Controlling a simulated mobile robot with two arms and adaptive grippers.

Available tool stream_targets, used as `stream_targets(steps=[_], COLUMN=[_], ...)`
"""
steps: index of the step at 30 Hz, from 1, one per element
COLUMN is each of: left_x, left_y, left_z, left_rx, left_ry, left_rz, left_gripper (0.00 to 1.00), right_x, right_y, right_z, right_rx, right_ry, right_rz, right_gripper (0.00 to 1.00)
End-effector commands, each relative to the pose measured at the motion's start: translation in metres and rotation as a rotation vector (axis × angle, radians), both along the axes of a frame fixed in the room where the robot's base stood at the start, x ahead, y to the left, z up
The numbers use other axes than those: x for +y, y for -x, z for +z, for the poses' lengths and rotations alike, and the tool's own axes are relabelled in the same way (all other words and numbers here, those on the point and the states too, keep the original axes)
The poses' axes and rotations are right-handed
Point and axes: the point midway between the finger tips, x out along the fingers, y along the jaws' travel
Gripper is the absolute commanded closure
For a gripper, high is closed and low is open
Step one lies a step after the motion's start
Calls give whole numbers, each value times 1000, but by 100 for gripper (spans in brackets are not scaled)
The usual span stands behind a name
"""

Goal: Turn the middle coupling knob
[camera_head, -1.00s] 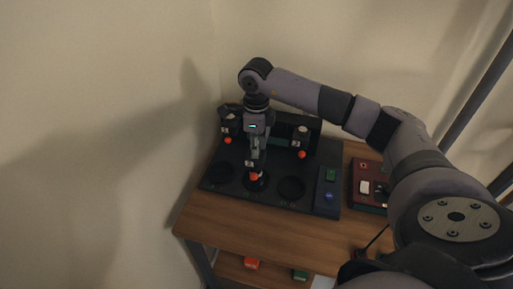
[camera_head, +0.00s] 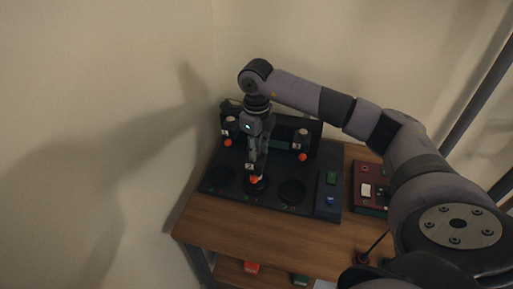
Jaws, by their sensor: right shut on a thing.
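A dark panel (camera_head: 222,183) lies on the wooden table, with three dark round spots in a row along its front. At the middle spot is an orange-tipped knob (camera_head: 254,180). My right gripper (camera_head: 256,172) points down there from above, its narrow fingers closed around the middle coupling piece. The fingers hide most of the part they grip. Similar orange tips show further back, at the left unit (camera_head: 228,142) and the right unit (camera_head: 303,157). My left gripper is not in view.
A blue button (camera_head: 330,200) and a green button (camera_head: 332,178) sit on the panel's right block. A dark red box (camera_head: 369,199) stands right of it. The table front (camera_head: 255,226) is bare wood. A lower shelf holds an orange-red item (camera_head: 251,268) and a green one (camera_head: 299,279).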

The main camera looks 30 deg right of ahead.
Motion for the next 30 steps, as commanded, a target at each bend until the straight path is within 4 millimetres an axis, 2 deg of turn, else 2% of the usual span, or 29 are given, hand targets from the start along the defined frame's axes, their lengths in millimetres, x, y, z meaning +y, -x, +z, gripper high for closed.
stream_targets(steps=[4,5,13,23,26,30], left_x=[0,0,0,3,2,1], left_y=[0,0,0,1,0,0], left_z=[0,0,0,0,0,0], left_rx=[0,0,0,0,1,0], left_ry=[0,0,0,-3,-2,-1], left_rz=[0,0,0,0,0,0], left_gripper=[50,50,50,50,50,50], right_x=[0,0,0,0,0,0], right_y=[-1,-1,0,0,-1,-1], right_z=[1,1,0,2,11,37], right_rx=[-3,-4,-2,-2,-4,-6], right_ry=[0,-2,-1,-1,-1,-1], right_rz=[-1,-1,0,1,1,2], right_gripper=[100,74,56,55,55,55])
